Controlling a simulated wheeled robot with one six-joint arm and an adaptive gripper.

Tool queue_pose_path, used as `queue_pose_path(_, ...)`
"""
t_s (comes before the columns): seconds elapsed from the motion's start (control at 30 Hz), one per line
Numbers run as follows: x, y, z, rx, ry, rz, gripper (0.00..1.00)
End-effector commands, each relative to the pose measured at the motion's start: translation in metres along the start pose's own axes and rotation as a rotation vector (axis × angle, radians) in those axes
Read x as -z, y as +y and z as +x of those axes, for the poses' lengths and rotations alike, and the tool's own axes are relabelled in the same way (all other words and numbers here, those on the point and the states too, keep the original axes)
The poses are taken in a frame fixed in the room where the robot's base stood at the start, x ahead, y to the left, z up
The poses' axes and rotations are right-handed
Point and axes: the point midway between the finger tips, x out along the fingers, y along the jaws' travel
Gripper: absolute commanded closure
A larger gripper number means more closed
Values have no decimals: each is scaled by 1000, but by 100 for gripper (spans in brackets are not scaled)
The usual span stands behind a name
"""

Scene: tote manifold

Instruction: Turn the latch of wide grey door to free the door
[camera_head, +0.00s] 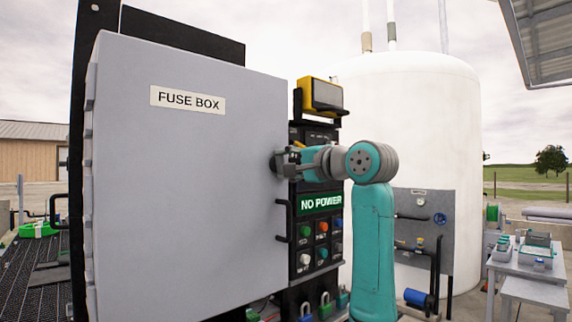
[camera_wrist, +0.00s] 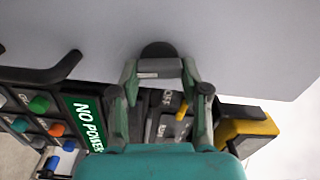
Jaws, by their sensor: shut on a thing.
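The wide grey door (camera_head: 190,200), labelled FUSE BOX, stands upright and fills the left half of the head view. It also fills the top of the wrist view (camera_wrist: 240,40). The latch is a dark rounded knob (camera_wrist: 158,49) near the door's edge. My gripper (camera_head: 282,161) is at the door's right edge in the head view. In the wrist view my gripper (camera_wrist: 158,68) has its two fingers on either side of the latch, shut on it. The fingers partly hide the latch, so its exact turn cannot be told.
A black handle (camera_head: 283,220) sits below my gripper on the door's right edge. Right of the door are a NO POWER sign (camera_head: 320,203), several coloured buttons and a yellow-framed box (camera_head: 322,97). A white tank (camera_head: 430,130) stands behind my arm.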

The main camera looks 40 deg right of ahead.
Motion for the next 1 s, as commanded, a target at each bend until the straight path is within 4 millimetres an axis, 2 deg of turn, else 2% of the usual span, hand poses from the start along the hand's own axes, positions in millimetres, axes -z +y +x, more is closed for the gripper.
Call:
queue_pose_path(0.4,0,2,0,-1,1,176,89)
queue_pose_path(0.93,0,2,0,-2,1,198,89)
queue_pose_path(0.97,0,2,0,-2,1,198,49)
queue_pose_path(1.0,0,2,0,-2,1,198,39)
